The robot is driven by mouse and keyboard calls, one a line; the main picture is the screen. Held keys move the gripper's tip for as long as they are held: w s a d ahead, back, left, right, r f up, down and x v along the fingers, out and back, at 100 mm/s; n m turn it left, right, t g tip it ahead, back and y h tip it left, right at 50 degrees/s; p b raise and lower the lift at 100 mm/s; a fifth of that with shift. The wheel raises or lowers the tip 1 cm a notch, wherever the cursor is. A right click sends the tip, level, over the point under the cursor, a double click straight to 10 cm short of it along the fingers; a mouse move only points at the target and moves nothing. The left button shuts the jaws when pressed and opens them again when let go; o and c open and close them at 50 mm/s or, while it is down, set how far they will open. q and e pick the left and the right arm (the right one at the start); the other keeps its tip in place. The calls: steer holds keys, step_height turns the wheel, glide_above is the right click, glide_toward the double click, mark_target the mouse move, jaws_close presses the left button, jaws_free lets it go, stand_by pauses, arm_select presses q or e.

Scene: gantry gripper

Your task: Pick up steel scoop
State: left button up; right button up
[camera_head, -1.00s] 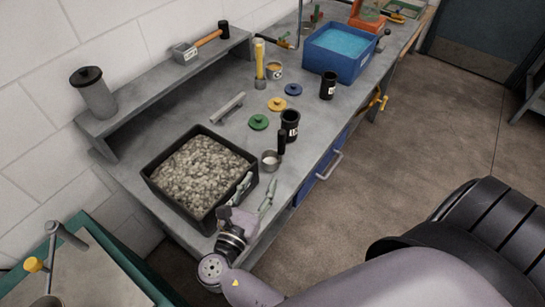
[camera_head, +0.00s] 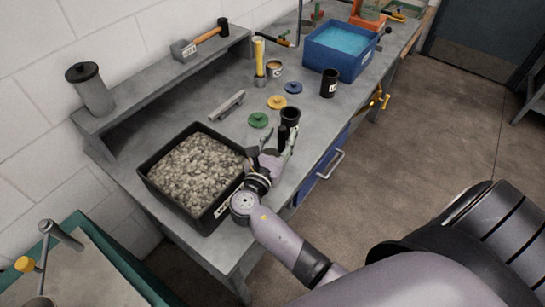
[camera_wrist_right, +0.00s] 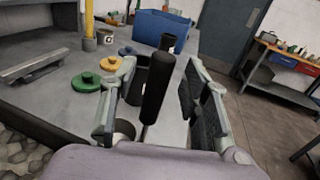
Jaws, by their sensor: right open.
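The steel scoop's black handle (camera_wrist_right: 157,88) stands upright between the open fingers of my right gripper (camera_wrist_right: 160,70) in the right wrist view, with a gap on both sides. In that view the scoop's round steel cup (camera_wrist_right: 125,128) is partly hidden behind the left finger. In the head view my right gripper (camera_head: 278,143) is over the bench beside the black cup and hides most of the scoop; the dark handle (camera_head: 282,135) shows between the fingers. My left gripper is not in view.
A black cup (camera_head: 290,115) stands just behind the scoop. The gravel tray (camera_head: 165,203) is left of the gripper. Green (camera_head: 258,120), yellow (camera_head: 277,102) and blue (camera_head: 293,87) lids lie on the bench, with a metal bar (camera_head: 227,105) nearby. A blue water bin (camera_head: 335,62) stands farther back.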

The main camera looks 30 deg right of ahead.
steer(key=shift+x, duration=1.15)
steer(key=shift+a, duration=0.1)
steer(key=shift+c, duration=0.8)
jaws_close()
